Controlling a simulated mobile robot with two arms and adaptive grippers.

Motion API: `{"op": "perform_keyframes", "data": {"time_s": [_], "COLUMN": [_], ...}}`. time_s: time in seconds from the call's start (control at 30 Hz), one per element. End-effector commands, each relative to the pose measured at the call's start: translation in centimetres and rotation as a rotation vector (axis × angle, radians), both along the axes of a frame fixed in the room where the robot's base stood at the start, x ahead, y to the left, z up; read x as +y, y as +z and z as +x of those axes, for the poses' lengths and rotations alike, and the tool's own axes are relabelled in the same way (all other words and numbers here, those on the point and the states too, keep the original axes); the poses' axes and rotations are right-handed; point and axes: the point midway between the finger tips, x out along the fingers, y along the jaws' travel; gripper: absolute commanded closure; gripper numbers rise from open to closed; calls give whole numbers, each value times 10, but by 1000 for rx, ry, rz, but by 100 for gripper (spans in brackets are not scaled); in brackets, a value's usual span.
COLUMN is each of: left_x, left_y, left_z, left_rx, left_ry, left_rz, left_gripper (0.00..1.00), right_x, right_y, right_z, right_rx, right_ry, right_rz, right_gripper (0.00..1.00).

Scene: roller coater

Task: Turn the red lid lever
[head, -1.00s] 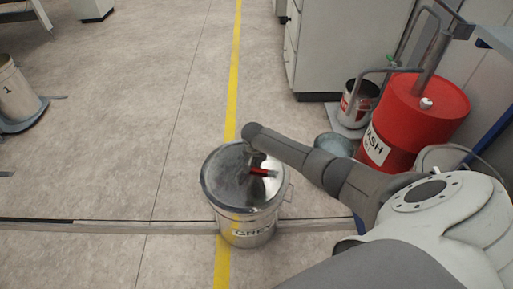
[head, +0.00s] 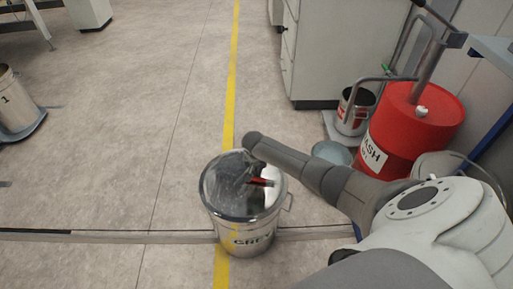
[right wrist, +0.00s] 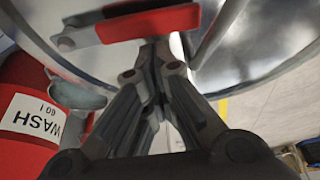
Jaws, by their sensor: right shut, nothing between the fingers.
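A metal bucket marked GREY (head: 253,240) stands upright on the floor with a shiny round lid (head: 222,185) on top. The red lid lever (head: 262,182) lies across the lid, right of its middle. My right gripper (right wrist: 157,48) is shut and empty. In the right wrist view its fingertips are right at the near edge of the red lever (right wrist: 150,22); I cannot tell whether they touch it. In the head view the gripper is a dark shape above the lid, partly covering the lever. My left gripper is not in view.
A red drum marked WASH (head: 412,125) stands at the right, with an open can (head: 355,110) and a grey-blue bucket (head: 331,153) near it. A cabinet (head: 340,50) is behind. The floor left of the GREY bucket is clear, with a yellow line.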

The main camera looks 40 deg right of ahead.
Motion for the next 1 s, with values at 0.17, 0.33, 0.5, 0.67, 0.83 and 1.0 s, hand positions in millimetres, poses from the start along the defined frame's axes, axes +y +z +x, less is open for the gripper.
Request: {"op": "perform_keyframes", "data": {"time_s": [0.17, 0.33, 0.5, 0.67, 0.83, 1.0], "left_x": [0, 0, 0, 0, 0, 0], "left_y": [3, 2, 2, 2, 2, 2], "left_z": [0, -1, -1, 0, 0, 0], "left_rx": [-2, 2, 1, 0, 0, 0], "left_ry": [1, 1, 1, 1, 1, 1], "left_rz": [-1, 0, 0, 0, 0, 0], "left_gripper": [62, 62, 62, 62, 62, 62], "right_x": [-7, -6, -2, 3, 9, 16], "right_y": [0, 5, 18, 39, 63, 87], "right_z": [1, 0, -4, -8, -14, -21], "right_rx": [0, -2, 0, -3, -3, -1], "right_ry": [-1, 1, 1, 2, 1, 1], "right_rz": [0, 1, 0, 0, 0, 0], "right_gripper": [100, 100, 100, 100, 100, 100]}}
